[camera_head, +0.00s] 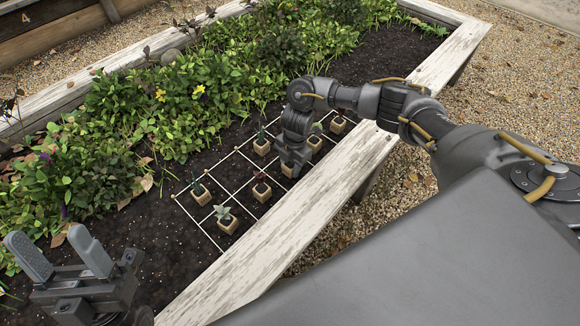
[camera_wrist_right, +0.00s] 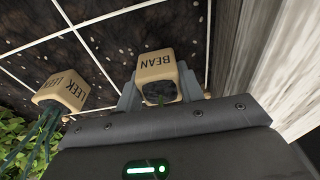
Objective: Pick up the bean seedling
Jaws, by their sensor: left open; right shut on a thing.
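The bean seedling's tan pot, marked BEAN (camera_wrist_right: 156,66), sits between the two fingers of my right gripper (camera_wrist_right: 160,90) in the right wrist view. The fingers are shut on the pot's sides. Dark soil shows in the pot; the plant is mostly hidden. In the head view my right gripper (camera_head: 291,160) points down over the string grid, and a bit of the bean pot (camera_head: 289,171) shows under it. I cannot tell whether the pot touches the soil. My left gripper (camera_head: 58,252) is open and empty at the lower left.
A pot marked LEEK (camera_wrist_right: 61,88) stands close by in the right wrist view. Several other potted seedlings, such as a pale-leaved one (camera_head: 227,222), stand in the grid. The white wooden bed edge (camera_head: 262,247) runs along the near side. Leafy plants (camera_head: 190,95) fill the far side.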

